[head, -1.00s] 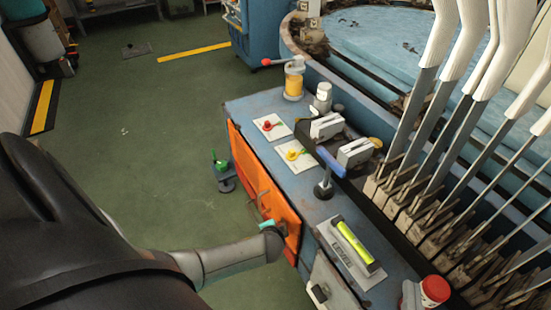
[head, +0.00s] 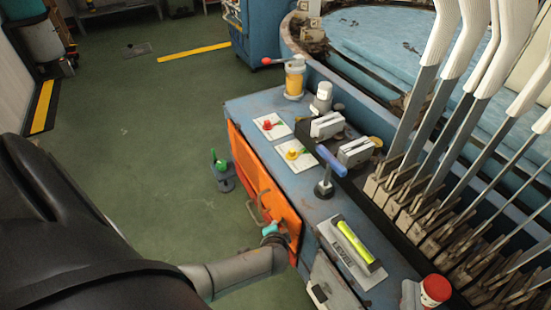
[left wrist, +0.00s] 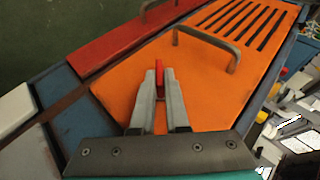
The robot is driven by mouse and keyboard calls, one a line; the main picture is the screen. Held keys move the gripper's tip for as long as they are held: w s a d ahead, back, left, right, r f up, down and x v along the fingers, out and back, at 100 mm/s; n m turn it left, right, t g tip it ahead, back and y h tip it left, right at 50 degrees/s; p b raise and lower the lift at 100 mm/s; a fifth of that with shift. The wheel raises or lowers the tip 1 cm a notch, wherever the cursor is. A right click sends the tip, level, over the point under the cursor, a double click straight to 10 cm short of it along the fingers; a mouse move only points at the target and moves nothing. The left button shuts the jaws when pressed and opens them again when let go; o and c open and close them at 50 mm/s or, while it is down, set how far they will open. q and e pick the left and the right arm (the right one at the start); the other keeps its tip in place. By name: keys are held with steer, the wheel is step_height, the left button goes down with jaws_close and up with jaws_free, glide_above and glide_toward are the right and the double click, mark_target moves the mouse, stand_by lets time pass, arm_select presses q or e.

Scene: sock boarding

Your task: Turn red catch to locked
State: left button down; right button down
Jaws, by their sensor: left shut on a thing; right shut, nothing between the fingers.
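The red catch (left wrist: 159,76) stands up as a small red piece between my left fingertips in the left wrist view, by the near end of the orange panel (left wrist: 135,85). My left gripper (left wrist: 161,98) is shut on it, and the fingers hide its lower part. In the head view my left arm reaches from the left to the orange panel (head: 250,160), with my left gripper (head: 270,230) at its near end; the catch is hidden there. I cannot make out my right gripper in either view.
The blue cabinet top carries a red knob (head: 268,124), a yellow knob (head: 292,154), a blue-handled tool (head: 330,162) and a level (head: 355,242). A bent handle (left wrist: 205,45) sticks out of the orange panel. Green floor lies left.

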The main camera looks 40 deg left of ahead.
arm_select(q)
steer(key=shift+d+f+t+y, duration=0.1)
steer(key=shift+t+y, duration=0.2)
steer(key=shift+y, duration=0.1)
steer(key=shift+s+d+f+m+t+y, duration=0.15)
steer(key=shift+f+m+t+y, duration=0.2)
steer(key=shift+y, duration=0.45)
steer(key=shift+r+t+y, duration=0.1)
steer(key=shift+t+y, duration=0.25)
steer(key=shift+y, duration=0.05)
steer(key=c, duration=0.9)
jaws_free()
steer(key=shift+r, duration=0.1)
